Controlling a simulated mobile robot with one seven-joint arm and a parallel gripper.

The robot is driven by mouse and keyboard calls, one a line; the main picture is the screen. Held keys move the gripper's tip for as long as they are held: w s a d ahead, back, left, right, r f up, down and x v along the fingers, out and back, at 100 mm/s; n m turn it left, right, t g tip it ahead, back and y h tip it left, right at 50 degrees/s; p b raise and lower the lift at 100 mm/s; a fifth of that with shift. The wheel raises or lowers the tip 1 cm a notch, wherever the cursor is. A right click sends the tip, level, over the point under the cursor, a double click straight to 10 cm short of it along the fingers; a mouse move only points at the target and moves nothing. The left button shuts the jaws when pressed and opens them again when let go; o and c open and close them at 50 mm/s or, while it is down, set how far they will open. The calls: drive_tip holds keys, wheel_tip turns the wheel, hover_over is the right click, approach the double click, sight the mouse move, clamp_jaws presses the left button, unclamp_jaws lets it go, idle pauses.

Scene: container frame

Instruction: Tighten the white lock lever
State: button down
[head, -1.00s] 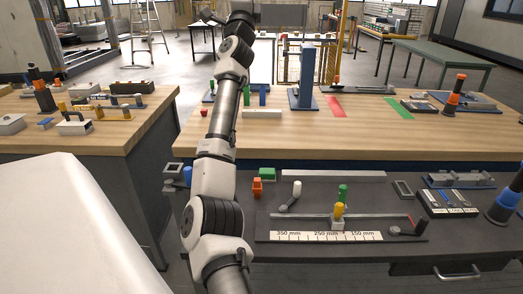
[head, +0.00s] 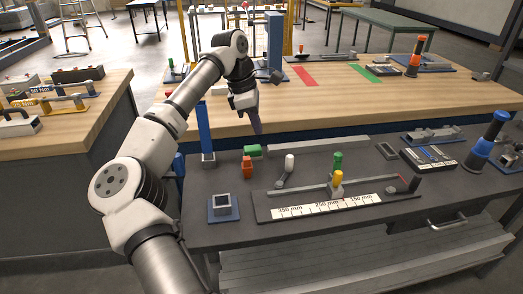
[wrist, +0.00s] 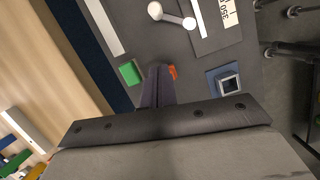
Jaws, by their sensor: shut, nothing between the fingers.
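The white lock lever (head: 288,168) has a white knob on a dark arm and stands on the dark bench, behind the left end of the scale. In the wrist view the lever (wrist: 172,15) lies at the top, ahead of my fingers. My gripper (head: 257,130) points down above the back of the dark bench, left of and behind the lever. Its fingers are shut and empty, and in the wrist view my gripper (wrist: 159,70) appears between the green block (wrist: 130,73) and the orange piece (wrist: 173,72). It does not touch the lever.
A scale rail (head: 400,197) carries yellow and green knobs right of the lever. The green block (head: 253,151) and orange piece (head: 247,168) stand left of it. A long grey bar (head: 320,146) lies behind. A blue post (head: 206,135) and square socket (head: 222,206) are at the left.

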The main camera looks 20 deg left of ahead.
drive_tip(key=x, duration=0.3)
drive_tip(key=p+x, duration=0.1)
drive_tip(key=x, duration=0.2)
drive_tip(key=p+x, duration=0.1)
drive_tip(key=x, duration=0.2)
drive_tip(key=shift+s+a+f, duration=0.15)
drive_tip(key=shift+s+f, duration=0.1)
drive_tip(key=shift+s, duration=0.1)
drive_tip(key=d, duration=0.1)
drive_tip(key=w+d+p, duration=0.1)
drive_tip(key=d+p, duration=0.1)
drive_tip(key=shift+w+f, duration=0.15)
drive_tip(key=shift+f, duration=0.1)
drive_tip(key=shift+w+d+f, duration=0.1)
drive_tip(key=shift+w+d, duration=0.1)
drive_tip(key=shift+d, duration=0.2)
drive_tip(key=shift+f, duration=0.1)
